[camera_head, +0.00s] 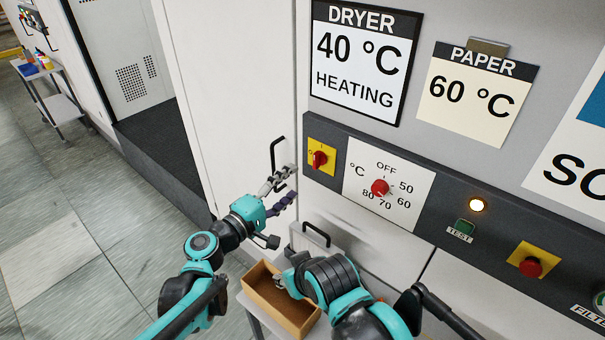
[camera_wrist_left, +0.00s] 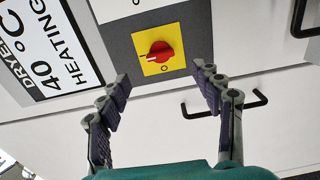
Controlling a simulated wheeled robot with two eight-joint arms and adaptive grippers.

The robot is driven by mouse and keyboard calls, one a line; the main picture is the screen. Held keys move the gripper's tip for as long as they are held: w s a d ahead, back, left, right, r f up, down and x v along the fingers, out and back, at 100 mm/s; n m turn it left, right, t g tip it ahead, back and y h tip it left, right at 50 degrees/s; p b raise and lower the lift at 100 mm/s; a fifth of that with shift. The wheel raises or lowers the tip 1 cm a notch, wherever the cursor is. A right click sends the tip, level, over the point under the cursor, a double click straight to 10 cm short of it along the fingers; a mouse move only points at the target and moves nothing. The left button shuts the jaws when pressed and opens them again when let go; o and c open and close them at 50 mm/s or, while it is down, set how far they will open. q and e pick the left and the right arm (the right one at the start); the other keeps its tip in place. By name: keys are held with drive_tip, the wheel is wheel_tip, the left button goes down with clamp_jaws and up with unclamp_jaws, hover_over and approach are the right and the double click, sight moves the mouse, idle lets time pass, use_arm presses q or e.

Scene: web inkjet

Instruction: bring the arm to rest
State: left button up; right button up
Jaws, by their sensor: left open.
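My left gripper (camera_head: 288,183) is open and empty in the head view, in front of the white machine panel, just left of the red rotary switch (camera_head: 318,159) on its yellow plate. In the left wrist view the two fingers of the left gripper (camera_wrist_left: 162,78) are spread wide with nothing between them. The red switch (camera_wrist_left: 160,53) shows beyond the fingertips there, apart from them. My right arm (camera_head: 335,280) is folded low in the middle of the head view; its gripper is mostly hidden by its own links.
A black door handle (camera_head: 273,154) stands close to the left gripper. Another handle (camera_head: 316,233) is below it. An open cardboard-coloured box (camera_head: 297,318) sits low beside the right arm.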

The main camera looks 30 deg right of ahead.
use_arm(q)
drive_tip(key=shift+v, duration=1.05)
